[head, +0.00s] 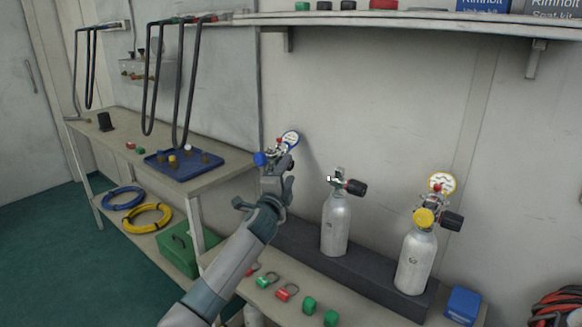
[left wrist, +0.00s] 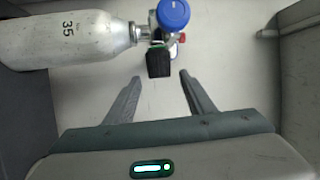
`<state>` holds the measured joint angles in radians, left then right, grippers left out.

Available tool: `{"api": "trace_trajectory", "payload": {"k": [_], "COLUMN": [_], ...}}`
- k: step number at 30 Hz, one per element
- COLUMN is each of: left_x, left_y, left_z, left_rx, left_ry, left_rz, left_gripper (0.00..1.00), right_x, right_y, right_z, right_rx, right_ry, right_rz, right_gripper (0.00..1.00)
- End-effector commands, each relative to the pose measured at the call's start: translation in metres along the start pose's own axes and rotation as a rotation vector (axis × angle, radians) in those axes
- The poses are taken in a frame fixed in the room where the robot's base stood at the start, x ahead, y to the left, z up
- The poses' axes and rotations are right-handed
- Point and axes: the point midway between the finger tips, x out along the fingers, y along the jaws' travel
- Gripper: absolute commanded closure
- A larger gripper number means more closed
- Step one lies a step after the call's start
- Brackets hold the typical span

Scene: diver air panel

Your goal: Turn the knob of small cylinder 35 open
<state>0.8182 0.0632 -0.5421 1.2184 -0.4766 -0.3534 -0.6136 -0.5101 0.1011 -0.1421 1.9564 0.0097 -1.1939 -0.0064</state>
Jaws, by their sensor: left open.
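Small cylinder 35 (left wrist: 70,38) shows in the left wrist view, its white body sideways at upper left with the number 35 on it. Its valve carries a blue round part (left wrist: 173,13) and a black knob (left wrist: 159,61). My left gripper (left wrist: 160,84) is open, and the black knob lies just ahead of and between its fingertips, seemingly not gripped. In the head view my left gripper (head: 276,170) covers most of this cylinder. Only its gauge (head: 291,138) and blue part (head: 260,159) show clearly above. My right gripper is not in view.
Two other cylinders stand on the dark rack to the right, a middle one (head: 335,225) and one with a yellow cap (head: 415,260). Green and red fittings (head: 309,305) lie on the bench in front. A blue tray (head: 180,170) is on the left bench.

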Motion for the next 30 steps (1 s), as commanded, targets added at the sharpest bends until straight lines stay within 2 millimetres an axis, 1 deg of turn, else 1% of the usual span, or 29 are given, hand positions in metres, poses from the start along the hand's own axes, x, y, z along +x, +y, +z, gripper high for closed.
{"api": "trace_trajectory", "payload": {"k": [1, 6, 10, 18, 25, 26, 27, 29, 30], "left_x": [0.007, 0.024, 0.034, 0.041, 0.041, 0.041, 0.041, 0.041, 0.041], "left_y": [0.0, 0.001, 0.0, 0.0, 0.0, 0.0, 0.0, 0.0, 0.0], "left_z": [0.0, 0.0, 0.0, -0.001, -0.001, -0.001, -0.001, -0.001, -0.001], "left_rx": [-0.001, 0.0, -0.001, 0.0, 0.0, 0.0, 0.0, 0.0, 0.0], "left_ry": [-0.001, -0.001, -0.001, 0.001, 0.001, 0.001, 0.001, 0.001, 0.001], "left_rz": [0.001, 0.0, 0.0, 0.0, 0.0, 0.0, 0.0, 0.001, 0.0], "left_gripper": [0.51, 0.51, 0.51, 0.51, 0.51, 0.53, 0.63, 0.77, 0.87], "right_x": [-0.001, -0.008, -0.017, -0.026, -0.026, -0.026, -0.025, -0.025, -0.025], "right_y": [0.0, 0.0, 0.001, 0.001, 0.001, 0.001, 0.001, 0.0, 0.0], "right_z": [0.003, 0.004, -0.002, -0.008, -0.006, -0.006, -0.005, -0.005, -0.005], "right_rx": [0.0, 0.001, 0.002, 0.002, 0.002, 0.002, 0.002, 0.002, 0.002], "right_ry": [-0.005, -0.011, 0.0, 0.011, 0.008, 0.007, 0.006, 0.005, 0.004], "right_rz": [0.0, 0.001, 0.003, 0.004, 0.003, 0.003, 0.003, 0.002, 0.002], "right_gripper": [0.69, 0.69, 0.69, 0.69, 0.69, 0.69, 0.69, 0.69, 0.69]}}
